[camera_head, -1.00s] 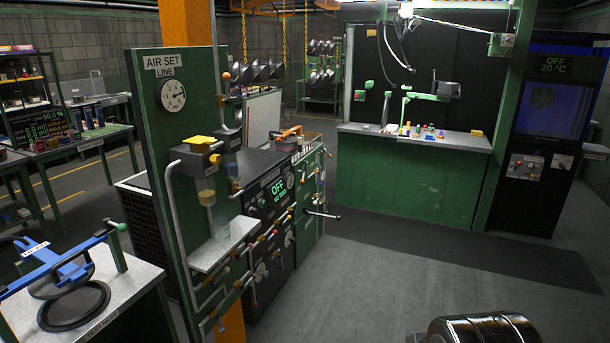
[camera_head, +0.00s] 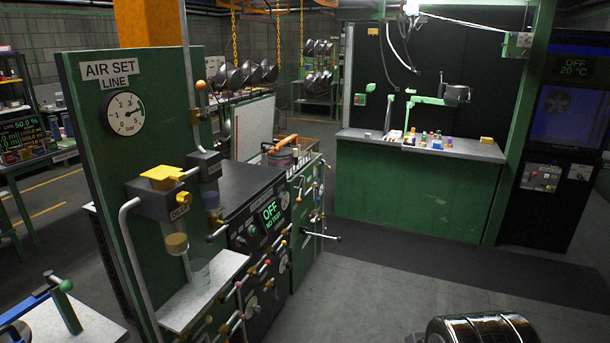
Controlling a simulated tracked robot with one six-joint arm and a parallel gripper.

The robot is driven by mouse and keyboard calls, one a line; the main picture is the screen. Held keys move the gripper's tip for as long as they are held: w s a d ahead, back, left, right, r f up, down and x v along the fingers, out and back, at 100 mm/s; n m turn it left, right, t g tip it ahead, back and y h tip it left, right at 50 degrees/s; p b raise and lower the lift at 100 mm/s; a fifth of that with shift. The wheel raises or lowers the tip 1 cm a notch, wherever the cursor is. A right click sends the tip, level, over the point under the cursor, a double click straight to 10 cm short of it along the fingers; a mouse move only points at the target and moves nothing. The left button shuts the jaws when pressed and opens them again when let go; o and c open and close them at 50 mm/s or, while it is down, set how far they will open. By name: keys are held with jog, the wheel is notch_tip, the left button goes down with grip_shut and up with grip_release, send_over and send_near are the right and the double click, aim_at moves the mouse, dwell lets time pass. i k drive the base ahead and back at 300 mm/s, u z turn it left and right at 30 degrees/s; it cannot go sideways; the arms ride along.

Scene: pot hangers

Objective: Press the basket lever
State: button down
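No label in the head view marks a basket lever, and I cannot tell which handle it is. One metal lever (camera_head: 322,236) with a dark end sticks out to the right from the green cabinet (camera_head: 303,262). Several small coloured knobs and valve handles sit along the same cabinet and the black unit with the green OFF display (camera_head: 272,210). A basket cannot be made out clearly. My gripper is not in view.
A tall green panel (camera_head: 90,150) marked AIR SET LINE stands close at left, with a gauge (camera_head: 124,113) and a small shelf (camera_head: 190,305). A green workbench (camera_head: 410,195) stands at the back. Grey floor (camera_head: 400,285) is open in the middle. A shiny black rounded object (camera_head: 480,330) is at bottom right.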

aim_at(339, 239)
jog(key=i, duration=0.75)
jog(key=z, duration=0.45)
jog(key=i, duration=2.6)
jog(key=u, duration=0.25)
